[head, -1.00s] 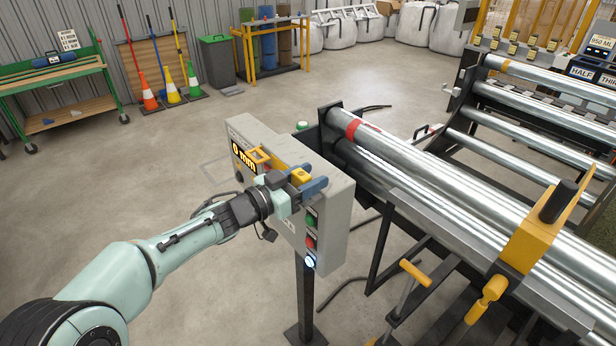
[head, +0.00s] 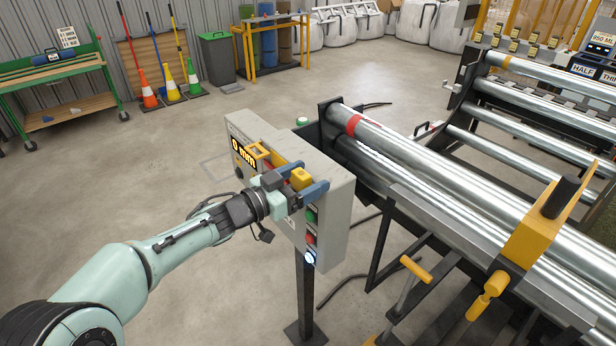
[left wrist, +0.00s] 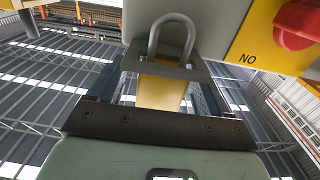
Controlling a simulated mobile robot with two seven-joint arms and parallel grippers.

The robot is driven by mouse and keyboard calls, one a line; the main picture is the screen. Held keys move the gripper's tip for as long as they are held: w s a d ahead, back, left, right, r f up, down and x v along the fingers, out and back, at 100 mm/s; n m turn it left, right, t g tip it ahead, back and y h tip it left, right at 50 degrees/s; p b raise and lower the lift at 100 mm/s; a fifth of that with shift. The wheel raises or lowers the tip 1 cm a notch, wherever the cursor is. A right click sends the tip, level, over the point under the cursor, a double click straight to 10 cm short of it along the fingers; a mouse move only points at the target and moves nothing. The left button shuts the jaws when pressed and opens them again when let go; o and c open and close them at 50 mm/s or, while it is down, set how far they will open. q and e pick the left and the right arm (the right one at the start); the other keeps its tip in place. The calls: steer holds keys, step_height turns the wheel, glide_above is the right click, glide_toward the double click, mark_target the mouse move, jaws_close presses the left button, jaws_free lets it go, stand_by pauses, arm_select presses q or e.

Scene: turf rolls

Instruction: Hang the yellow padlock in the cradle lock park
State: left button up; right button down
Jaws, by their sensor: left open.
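The yellow padlock (head: 302,176) is at the front of the grey control box (head: 335,195), between the fingers of my left gripper (head: 304,182). In the left wrist view, its yellow body (left wrist: 160,92) lies between the open fingers and its grey shackle (left wrist: 172,35) loops up against the grey box face. The gripper is open around the padlock. I cannot tell whether a finger touches it, or what the shackle hangs on. I cannot make out the cradle lock park for certain. My right gripper is out of view.
A yellow plate with a red knob (left wrist: 298,22) is close to the right of the padlock. A yellow bracket (head: 258,152) juts from the box. Steel rollers (head: 430,185) stand right of the box. Open floor (head: 160,150) lies to its left.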

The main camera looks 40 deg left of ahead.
arm_select(q)
steer(key=v, duration=1.2)
steer(key=shift+s, duration=0.25)
steer(key=shift+a, duration=0.1)
